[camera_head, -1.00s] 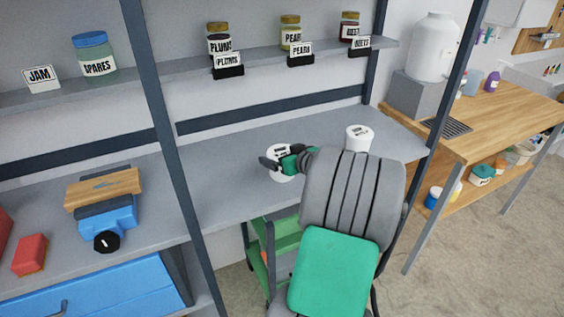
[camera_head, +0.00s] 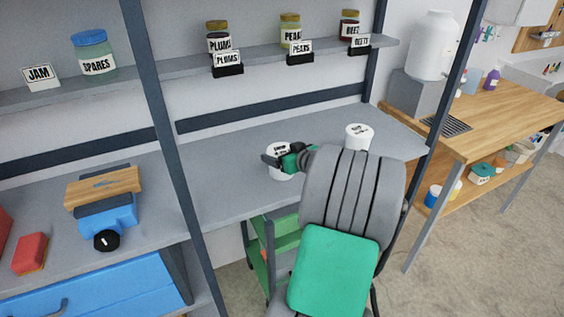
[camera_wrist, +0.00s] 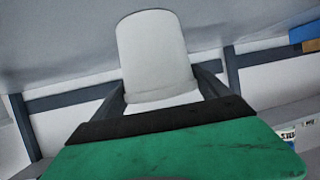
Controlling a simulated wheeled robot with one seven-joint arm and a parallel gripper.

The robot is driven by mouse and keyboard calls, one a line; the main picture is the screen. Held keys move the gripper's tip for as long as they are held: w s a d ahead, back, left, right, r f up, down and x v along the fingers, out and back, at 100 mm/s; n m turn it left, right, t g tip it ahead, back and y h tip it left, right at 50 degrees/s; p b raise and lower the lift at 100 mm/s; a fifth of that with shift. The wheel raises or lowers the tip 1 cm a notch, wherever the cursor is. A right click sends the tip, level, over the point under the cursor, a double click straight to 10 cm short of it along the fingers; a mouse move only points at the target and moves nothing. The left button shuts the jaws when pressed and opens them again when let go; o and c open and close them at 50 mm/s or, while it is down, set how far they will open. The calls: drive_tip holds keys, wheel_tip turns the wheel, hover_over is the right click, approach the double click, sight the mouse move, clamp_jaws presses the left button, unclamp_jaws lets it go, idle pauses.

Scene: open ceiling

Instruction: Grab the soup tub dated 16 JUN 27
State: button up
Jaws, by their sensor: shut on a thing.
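A white soup tub (camera_head: 279,175) with dark print on its lid stands on the grey shelf, partly hidden by my gripper (camera_head: 272,160). In the wrist view the white tub (camera_wrist: 155,55) sits between the two dark fingers (camera_wrist: 160,95), which are shut on it. A second white tub (camera_head: 359,137) with dark print on its lid stands on the same shelf to the right, apart from my gripper. The print on both lids is too small to read, so I cannot tell the dates.
The grey shelf (camera_head: 232,190) is clear left of the held tub. A dark upright post (camera_head: 165,130) stands further left. Labelled jars (camera_head: 290,32) line the upper shelf. A blue device (camera_head: 108,217) is on the left shelf, and a wooden bench (camera_head: 500,115) is at right.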

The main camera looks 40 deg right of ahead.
drive_tip(key=shift+r, duration=0.1)
drive_tip(key=shift+c, duration=1.1)
drive_tip(key=shift+r, duration=0.1)
